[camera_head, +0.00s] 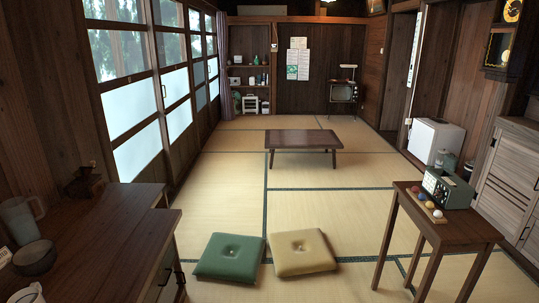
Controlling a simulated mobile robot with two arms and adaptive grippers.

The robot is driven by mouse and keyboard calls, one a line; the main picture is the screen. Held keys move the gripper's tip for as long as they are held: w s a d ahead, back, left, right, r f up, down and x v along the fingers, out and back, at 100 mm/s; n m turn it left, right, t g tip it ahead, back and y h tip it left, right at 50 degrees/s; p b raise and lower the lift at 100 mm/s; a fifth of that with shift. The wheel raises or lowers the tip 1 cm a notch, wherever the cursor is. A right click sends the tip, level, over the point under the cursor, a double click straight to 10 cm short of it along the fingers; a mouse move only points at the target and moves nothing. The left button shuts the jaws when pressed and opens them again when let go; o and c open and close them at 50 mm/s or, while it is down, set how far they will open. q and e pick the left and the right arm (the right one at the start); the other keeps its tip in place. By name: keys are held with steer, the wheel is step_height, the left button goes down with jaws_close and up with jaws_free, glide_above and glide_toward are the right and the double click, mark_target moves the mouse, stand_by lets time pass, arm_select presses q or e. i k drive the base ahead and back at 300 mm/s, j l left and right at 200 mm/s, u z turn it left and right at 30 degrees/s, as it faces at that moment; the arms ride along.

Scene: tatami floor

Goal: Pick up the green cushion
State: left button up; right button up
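The green cushion (229,257) lies flat on the tatami floor at the lower middle of the head view. It is square, with a dimple in its centre. A beige cushion (301,251) lies close beside it on the right. Neither of my grippers shows in this view. Nothing covers the green cushion.
A dark wooden counter (110,240) with a pitcher (20,221) and bowls fills the lower left. A small wooden table (465,228) holding a green device (447,188) stands at right. A low table (303,137) is farther back. Tatami between is clear.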

mark_target(232, 255)
steer(key=i, duration=1.1)
steer(key=i+u, duration=0.1)
steer(key=i, duration=1)
steer(key=i+l, duration=0.2)
steer(key=i, duration=0.9)
steer(key=i+u, duration=0.25)
steer(key=i+l, duration=0.05)
steer(key=i, duration=0.05)
